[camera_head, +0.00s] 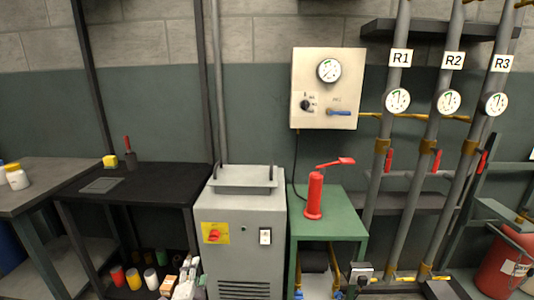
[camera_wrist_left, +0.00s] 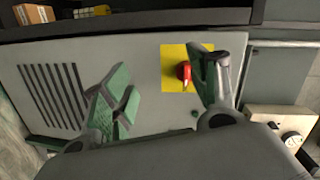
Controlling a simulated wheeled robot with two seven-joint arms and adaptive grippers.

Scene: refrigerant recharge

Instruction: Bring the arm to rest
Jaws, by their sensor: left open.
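My left gripper (camera_head: 190,264) is low at the bottom of the head view, at the left edge of the grey machine's front. In the left wrist view, its two fingers (camera_wrist_left: 160,82) stand wide apart with nothing between them. Behind them is the grey machine (camera_head: 243,255) with its slotted vent (camera_wrist_left: 53,95). A red rotary switch (camera_head: 214,235) on a yellow plate also shows in the left wrist view (camera_wrist_left: 184,72), close to one finger; contact cannot be told. My right gripper is not in view.
A black table (camera_head: 150,178) is to the left, with cans on its lower shelf. A green stand (camera_head: 335,225) right of the machine holds a red hand pump (camera_head: 314,195). Gauged pipes and a wall panel (camera_head: 313,85) are behind. A red cylinder (camera_head: 500,262) stands at right.

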